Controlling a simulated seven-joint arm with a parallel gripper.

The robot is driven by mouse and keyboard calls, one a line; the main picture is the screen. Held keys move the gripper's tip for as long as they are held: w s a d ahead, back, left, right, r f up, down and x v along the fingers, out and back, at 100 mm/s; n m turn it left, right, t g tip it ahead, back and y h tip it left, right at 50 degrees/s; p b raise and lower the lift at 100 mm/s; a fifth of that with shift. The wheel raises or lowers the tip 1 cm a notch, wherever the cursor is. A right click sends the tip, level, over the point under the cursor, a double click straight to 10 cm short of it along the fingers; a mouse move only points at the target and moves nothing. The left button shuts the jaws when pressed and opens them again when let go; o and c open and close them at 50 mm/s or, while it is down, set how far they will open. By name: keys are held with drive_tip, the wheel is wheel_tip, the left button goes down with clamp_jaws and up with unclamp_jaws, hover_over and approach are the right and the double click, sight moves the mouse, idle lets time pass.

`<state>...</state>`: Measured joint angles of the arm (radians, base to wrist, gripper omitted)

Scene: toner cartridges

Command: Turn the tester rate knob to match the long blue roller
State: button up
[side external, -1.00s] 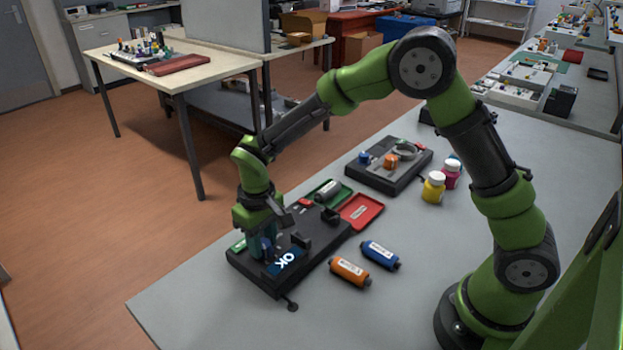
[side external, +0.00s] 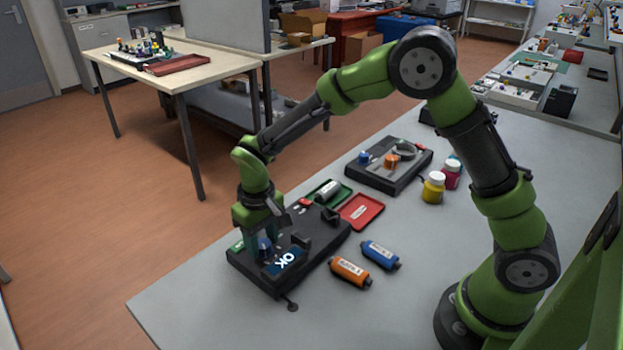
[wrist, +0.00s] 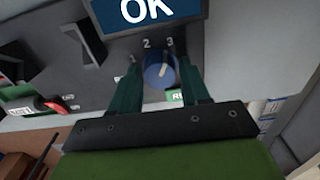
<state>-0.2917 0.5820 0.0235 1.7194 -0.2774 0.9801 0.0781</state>
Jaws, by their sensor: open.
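The tester (side external: 312,262) is a dark box on the table with a lit screen (side external: 286,262) reading "OK". Its blue rate knob (wrist: 158,76) shows in the wrist view below the screen, with the numbers 2 and 3 above it. A light mark shows on the knob; I cannot tell exactly which number it points to. My gripper (side external: 263,244) is open, with one finger on each side of the knob and gaps visible. A blue roller (side external: 380,254) with a white label lies on the table beside an orange one (side external: 350,271).
A second dark device (side external: 378,177) and yellow (side external: 433,188) and magenta (side external: 452,174) bottles stand farther back. The front table area is clear.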

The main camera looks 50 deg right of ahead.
sight(263, 243)
wheel_tip(263, 243, up, 17)
idle(0.4)
